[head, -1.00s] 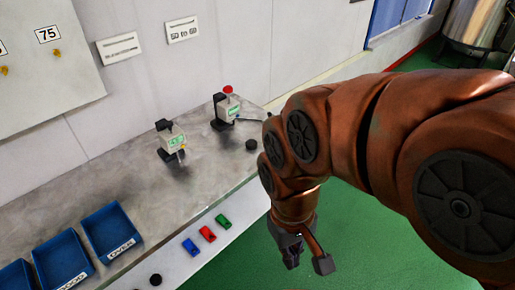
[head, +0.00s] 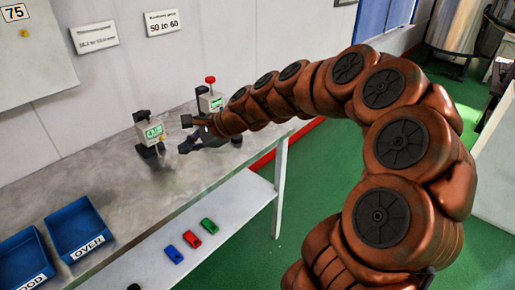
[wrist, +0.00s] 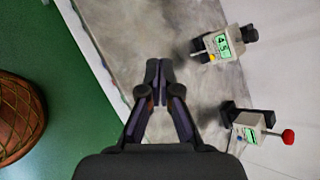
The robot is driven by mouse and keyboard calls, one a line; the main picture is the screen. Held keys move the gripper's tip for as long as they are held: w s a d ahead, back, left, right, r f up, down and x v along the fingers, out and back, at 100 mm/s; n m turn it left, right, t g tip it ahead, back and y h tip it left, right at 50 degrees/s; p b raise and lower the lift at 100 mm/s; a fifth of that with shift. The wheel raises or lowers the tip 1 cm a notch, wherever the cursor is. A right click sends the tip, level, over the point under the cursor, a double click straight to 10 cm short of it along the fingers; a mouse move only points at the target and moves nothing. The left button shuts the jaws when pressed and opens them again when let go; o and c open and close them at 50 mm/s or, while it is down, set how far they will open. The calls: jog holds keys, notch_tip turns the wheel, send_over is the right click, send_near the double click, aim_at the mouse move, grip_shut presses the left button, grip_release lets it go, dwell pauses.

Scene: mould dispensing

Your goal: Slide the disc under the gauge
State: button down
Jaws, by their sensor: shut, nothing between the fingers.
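A small black disc (head: 236,140) lies on the grey bench beneath my arm in the head view. It does not show in the wrist view. One gauge (head: 150,131) with a green display stands left of my gripper; it also shows in the wrist view (wrist: 220,44). A second gauge with a red knob (head: 211,100) stands behind my arm, its base hidden; it is at the right of the wrist view (wrist: 251,127). My gripper (head: 186,147) is shut and empty, low over the bench near the first gauge. Its fingertips meet in the wrist view (wrist: 158,76).
Blue trays (head: 80,228) stand at the bench's left. Blue, red and green pieces (head: 191,239) sit along the ledge below the bench's front edge. The wall with signs (head: 164,22) closes off the back. The bench (head: 125,190) between the trays and gauges is clear.

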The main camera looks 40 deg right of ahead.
jog(key=w+d+f+m+t+h+b, duration=0.1)
jog(key=w+d+f+m, duration=0.15)
jog(key=d, duration=0.25)
jog(key=w+d+f+m+t+h+b, duration=0.1)
jog(key=w+d+f+m+t, duration=0.1)
jog(key=d+m, duration=0.25)
jog(key=w+d+f+m+t+b, duration=0.1)
jog(key=w+d+f+m+b, duration=0.15)
jog(key=d, duration=0.35)
jog(key=m+t+h+b, duration=0.1)
jog(key=m+h+b, duration=0.15)
jog(key=m, duration=0.45)
send_over(250, 149)
jog(key=s+p, duration=0.1)
jog(key=s, duration=0.3)
notch_tip(250, 149, down, 6)
jog(key=f, duration=0.1)
jog(key=shift+n+h, duration=0.25)
jog(key=shift+h, duration=0.2)
jog(key=w+f+b, duration=0.3)
jog(key=f+b, duration=0.1)
jog(key=b, duration=0.1)
jog(key=shift+w+f, duration=0.1)
jog(key=shift+w, duration=0.3)
jog(key=shift+w+a, duration=0.1)
jog(key=shift+w, duration=0.2)
jog(key=shift+w+f, duration=0.3)
jog(key=shift+w, duration=0.15)
jog(key=shift+f, duration=0.1)
jog(key=shift+w+a, duration=0.1)
